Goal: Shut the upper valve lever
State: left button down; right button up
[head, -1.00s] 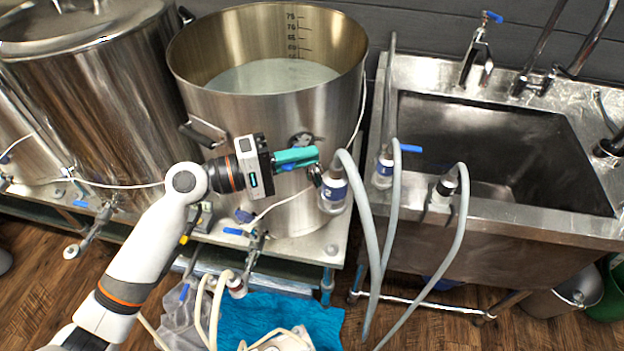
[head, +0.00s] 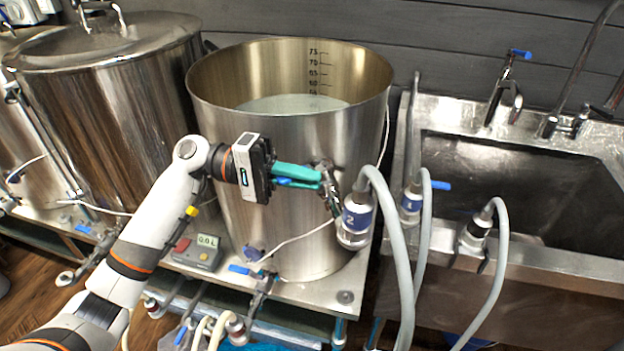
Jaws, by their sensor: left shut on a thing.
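The upper valve (head: 328,180) sits on the front of the open steel pot (head: 275,215), with a hose fitting marked 2 (head: 357,215) below and to its right. The blue upper valve lever (head: 287,183) shows as a small strip at the teal fingers of my left gripper (head: 300,176). My left gripper is shut on it, with the fingers pointing right towards the valve. The fingers hide most of the lever, so its exact angle is hard to tell. My right gripper is not in view.
A lower valve with a blue lever (head: 243,270) and a small box reading 0.0L (head: 197,252) are below. Grey hoses (head: 400,260) hang right of the pot, before the sink (head: 500,185). A lidded steel pot (head: 115,100) stands left.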

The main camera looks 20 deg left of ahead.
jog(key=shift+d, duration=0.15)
pick_arm(q)
jog(key=c, duration=1.8)
grip_release()
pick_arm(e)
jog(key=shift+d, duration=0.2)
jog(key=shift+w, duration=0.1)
